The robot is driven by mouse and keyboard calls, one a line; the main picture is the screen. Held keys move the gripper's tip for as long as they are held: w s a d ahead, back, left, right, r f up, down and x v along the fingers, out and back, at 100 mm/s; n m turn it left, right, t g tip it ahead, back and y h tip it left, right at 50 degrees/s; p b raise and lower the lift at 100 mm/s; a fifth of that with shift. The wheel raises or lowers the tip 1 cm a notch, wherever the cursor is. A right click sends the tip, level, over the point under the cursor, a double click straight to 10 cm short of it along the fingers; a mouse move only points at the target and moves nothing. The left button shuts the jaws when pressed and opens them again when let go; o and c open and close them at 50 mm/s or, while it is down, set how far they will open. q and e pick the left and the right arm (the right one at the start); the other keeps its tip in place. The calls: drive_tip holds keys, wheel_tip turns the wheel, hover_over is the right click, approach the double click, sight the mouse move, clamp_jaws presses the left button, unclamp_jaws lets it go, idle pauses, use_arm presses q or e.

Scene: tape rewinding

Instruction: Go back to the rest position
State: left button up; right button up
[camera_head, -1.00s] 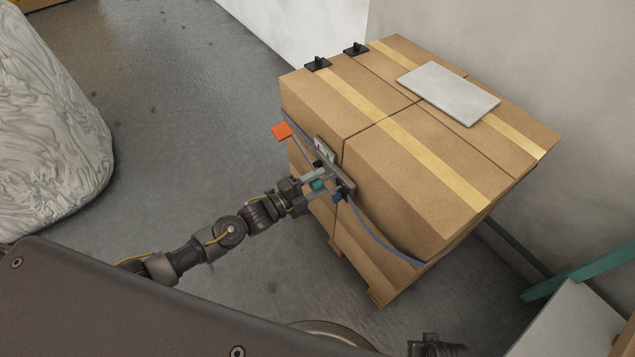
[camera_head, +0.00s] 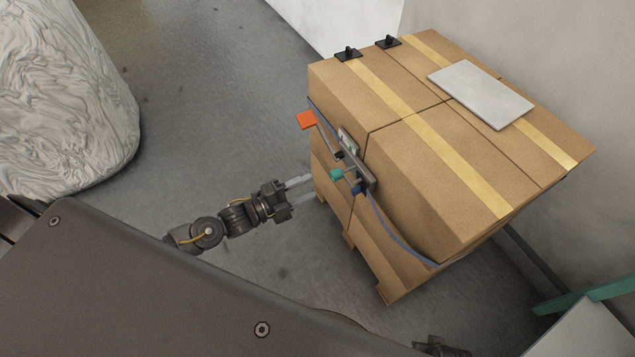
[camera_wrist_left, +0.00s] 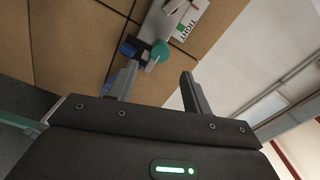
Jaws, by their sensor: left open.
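My left gripper (camera_head: 304,189) is open and empty in the head view, just left of the stacked cardboard boxes (camera_head: 345,85). Its fingers are apart from the grey strap device (camera_head: 362,175) on the boxes' near side. The device has a teal knob (camera_head: 337,174), a blue knob (camera_head: 358,189) and an orange tag (camera_head: 306,120) on a lever. In the left wrist view the open fingers (camera_wrist_left: 160,85) point toward the teal knob (camera_wrist_left: 160,50), with nothing between them. A dark piece (camera_head: 440,346) at the bottom edge may be part of my right arm; its fingers do not show.
The boxes stand on a wooden pallet (camera_head: 395,290). A blue strap (camera_head: 395,240) runs along their side, and a pale panel (camera_head: 480,93) lies on top. A wrapped white load (camera_head: 60,100) stands at the left. Green framing (camera_head: 590,295) is at the right. The floor between is clear.

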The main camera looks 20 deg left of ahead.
drive_tip(key=shift+w+r, duration=0.2)
drive_tip(key=shift+w, duration=0.05)
idle(0.3)
